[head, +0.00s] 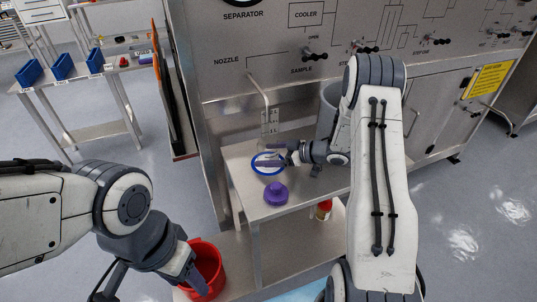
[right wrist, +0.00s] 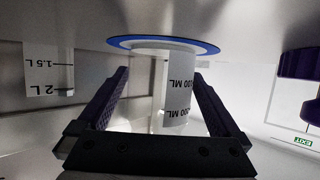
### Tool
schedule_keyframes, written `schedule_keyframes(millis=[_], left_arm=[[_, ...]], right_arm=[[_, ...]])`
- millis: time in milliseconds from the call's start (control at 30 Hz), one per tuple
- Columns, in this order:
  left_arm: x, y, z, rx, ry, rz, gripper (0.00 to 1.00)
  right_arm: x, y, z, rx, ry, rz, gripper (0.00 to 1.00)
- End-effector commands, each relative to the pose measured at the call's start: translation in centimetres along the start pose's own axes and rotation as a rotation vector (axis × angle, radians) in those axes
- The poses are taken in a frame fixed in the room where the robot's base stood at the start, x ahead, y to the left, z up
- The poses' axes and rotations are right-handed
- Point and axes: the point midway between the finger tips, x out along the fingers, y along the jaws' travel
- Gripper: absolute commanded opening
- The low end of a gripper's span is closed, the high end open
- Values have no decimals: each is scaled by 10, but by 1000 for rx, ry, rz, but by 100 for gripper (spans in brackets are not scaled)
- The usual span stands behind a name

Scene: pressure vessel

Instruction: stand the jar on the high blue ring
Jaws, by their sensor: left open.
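The blue ring (head: 257,168) lies on the steel bench below the nozzle. In the right wrist view, which is upside down, the ring (right wrist: 208,47) has a pale centre. The clear jar, with its white "100 ML" label (right wrist: 178,95), is upright with its base at the ring's centre. In the head view the jar is hard to make out. My right gripper (head: 270,162) is at the ring; its two fingers (right wrist: 160,82) are spread with the jar between them and a gap on the left. My left gripper (head: 190,282) is open and empty by the red bucket.
A purple lid-like piece (head: 275,194) stands on the bench in front of the ring. The bent nozzle pipe (head: 262,92) comes down behind it. The red bucket (head: 210,262) is at lower left. A grey cylinder (head: 327,110) stands behind my right arm.

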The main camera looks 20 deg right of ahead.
Motion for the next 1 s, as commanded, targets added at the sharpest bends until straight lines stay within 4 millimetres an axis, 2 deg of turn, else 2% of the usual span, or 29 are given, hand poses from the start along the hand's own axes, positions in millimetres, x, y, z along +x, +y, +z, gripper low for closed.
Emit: schedule_keyframes(millis=[267,367,733,833,1000], left_arm=[[-1,0,0,0,0,0,55],[0,0,0,0,0,0,55],[1,0,0,0,0,0,55],[1,0,0,0,0,0,55],[1,0,0,0,0,0,55]], right_arm=[[-4,0,-4,0,0,1,100],[-18,2,-3,0,0,4,100],[-96,1,-3,0,0,5,100],[-110,1,-3,1,1,3,100],[-121,0,-3,0,0,1,100]])
